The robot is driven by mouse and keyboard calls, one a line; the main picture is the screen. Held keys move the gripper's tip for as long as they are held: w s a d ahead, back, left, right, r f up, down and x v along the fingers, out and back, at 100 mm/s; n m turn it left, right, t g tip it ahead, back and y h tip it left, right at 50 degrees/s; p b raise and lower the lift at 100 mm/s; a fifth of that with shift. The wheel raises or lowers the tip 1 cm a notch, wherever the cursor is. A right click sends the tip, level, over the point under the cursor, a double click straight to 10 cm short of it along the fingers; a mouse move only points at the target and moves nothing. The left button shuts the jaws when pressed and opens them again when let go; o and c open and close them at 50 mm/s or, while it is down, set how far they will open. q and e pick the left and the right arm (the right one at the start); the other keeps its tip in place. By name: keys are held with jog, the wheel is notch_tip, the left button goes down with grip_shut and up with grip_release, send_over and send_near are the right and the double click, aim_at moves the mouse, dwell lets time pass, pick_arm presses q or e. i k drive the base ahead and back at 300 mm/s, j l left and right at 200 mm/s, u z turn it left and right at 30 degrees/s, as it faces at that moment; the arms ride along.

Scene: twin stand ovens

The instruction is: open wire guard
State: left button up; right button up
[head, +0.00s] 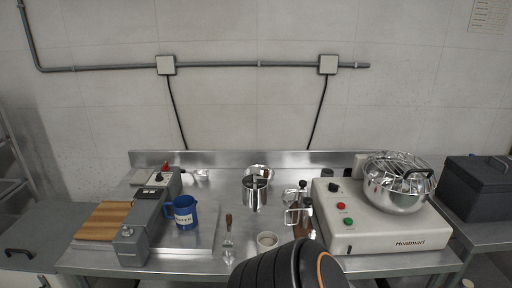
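The wire guard (393,164) is a set of thin metal bars over a shiny steel bowl (399,200) at the right. It appears to lie across the bowl's mouth, but the reflections make its exact tilt hard to tell. A dark curved handle (419,173) shows at its right side. The bowl sits on a pale machine (372,232) marked with a brand name. Neither of my grippers shows in the head view. A black rounded link of my arm, with an orange ring, rises at the bottom middle, apart from the guard in the picture.
The machine has red and green buttons and a dark knob. Metal vessels (293,216) stand close to its left, and a steel pot (255,193) is at mid-table. A blue jug (184,212) stands left. A dark box (476,187) sits right of the bowl.

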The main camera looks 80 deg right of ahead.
aim_at(375, 156)
jog(key=z, duration=3.65)
jog(key=i+l, duration=0.5)
jog(key=i+l+u, duration=0.2)
jog(key=l, duration=0.2)
jog(key=i+l+u, duration=0.2)
jog(key=i+l, duration=0.1)
jog(key=l, duration=0.1)
